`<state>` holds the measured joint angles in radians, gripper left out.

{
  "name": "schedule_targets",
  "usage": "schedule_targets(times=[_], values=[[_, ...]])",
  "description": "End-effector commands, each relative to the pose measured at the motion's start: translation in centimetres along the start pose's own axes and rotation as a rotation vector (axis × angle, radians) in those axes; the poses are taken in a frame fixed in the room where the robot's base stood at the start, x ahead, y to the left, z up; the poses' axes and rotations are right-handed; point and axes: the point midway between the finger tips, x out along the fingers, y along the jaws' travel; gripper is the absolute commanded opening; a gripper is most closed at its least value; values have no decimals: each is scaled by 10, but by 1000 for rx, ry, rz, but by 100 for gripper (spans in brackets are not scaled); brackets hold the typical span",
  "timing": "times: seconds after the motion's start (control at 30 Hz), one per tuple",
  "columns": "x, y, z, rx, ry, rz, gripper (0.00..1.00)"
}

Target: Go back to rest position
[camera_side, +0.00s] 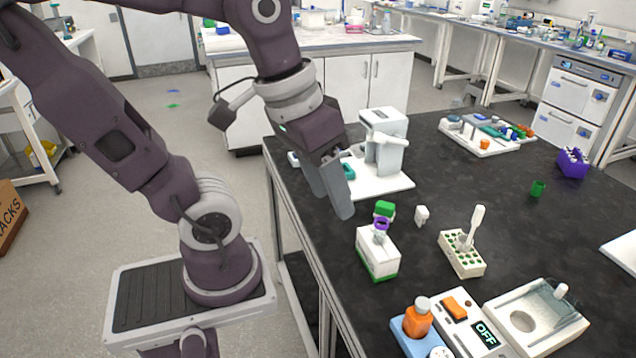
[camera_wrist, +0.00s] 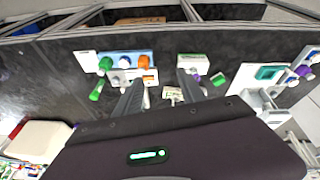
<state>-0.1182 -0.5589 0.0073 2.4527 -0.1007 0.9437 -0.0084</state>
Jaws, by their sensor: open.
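My gripper (camera_side: 338,190) hangs over the near left part of the black bench (camera_side: 520,215) in the side view, fingers pointing down. In the wrist view its two fingers (camera_wrist: 160,92) stand apart with nothing held between them. Below and to the right of the fingers in the side view is a white and green box (camera_side: 378,255) with a purple-ringed, green-capped item (camera_side: 383,212) at its top. The fingers appear apart from these things.
A white device (camera_side: 385,140) stands close behind my gripper. A tube rack (camera_side: 461,254), a blue holder with an orange bottle (camera_side: 418,318), an OFF-marked device (camera_side: 468,325) and a purple rack (camera_side: 572,162) stand on the bench. The bench middle is mostly clear.

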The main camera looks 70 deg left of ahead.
Motion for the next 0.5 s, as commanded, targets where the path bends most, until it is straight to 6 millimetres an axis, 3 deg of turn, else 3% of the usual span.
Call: schedule_targets(times=[0.17, 0.5], values=[[-15, 0, 12, 185, 173, -28, 47], [-16, -1, 13, 193, 182, -31, 47]])
